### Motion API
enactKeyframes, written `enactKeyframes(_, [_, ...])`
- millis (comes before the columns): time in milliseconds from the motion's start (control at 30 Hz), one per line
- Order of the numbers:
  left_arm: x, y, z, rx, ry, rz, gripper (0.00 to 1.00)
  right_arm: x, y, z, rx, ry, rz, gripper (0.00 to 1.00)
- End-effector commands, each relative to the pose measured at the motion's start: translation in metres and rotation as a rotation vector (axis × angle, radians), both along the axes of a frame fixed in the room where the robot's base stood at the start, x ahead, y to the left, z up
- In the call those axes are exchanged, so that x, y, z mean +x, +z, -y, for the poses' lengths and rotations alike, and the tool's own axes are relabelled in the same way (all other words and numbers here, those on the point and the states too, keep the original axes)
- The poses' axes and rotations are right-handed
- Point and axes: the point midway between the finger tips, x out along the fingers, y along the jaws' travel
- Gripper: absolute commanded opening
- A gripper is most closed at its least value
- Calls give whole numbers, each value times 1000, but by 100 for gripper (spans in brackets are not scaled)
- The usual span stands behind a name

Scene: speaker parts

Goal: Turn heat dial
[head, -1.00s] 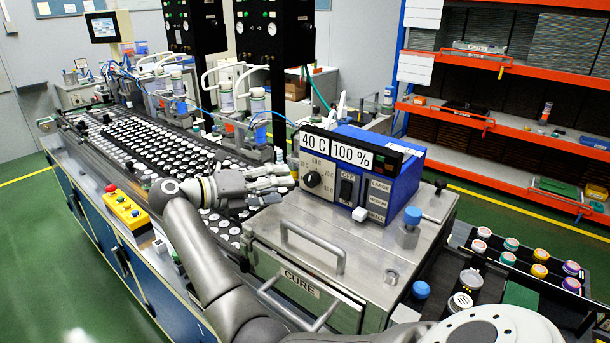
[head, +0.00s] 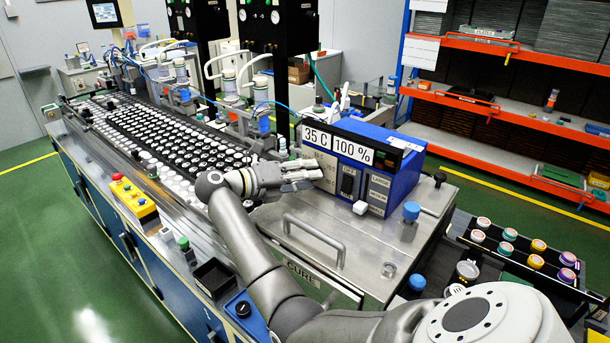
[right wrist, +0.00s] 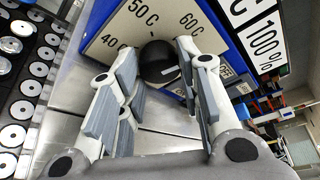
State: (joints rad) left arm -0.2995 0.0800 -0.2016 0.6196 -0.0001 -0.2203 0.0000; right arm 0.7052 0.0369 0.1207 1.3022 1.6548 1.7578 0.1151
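The heat dial (right wrist: 160,62) is a round black knob on the white face of a blue control box (head: 395,185). In the right wrist view, labels 40 C, 50 C and 60 C surround it. My right gripper (right wrist: 157,70) has its grey-padded fingers apart, one on each side of the knob; I cannot tell whether they touch it. In the head view the right gripper (head: 318,175) is at the box's front face and hides the dial. The display (head: 337,146) reads 35 C and 100 %. My left gripper is not in view.
The box stands on a metal CURE unit (head: 335,215) with a handle (head: 314,240). A black switch (head: 347,184) and a white knob (head: 360,208) are right of the gripper. A conveyor of speaker parts (head: 150,140) runs to the left.

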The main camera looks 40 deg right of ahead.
Motion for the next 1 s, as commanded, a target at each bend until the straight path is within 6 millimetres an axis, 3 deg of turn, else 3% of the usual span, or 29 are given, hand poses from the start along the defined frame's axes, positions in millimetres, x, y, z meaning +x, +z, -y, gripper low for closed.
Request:
enactKeyframes(33, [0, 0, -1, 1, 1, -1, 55, 0, 0, 0, 2, 1, 0, 21])
enactKeyframes(133, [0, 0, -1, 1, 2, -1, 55, 0, 0, 0, 2, 1, 0, 9])
enactKeyframes(467, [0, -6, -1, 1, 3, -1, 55, 1, -3, -1, -1, 1, -59, 9])
enactKeyframes(1000, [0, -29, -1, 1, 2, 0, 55, 2, -6, -1, -32, 1, -434, 9])
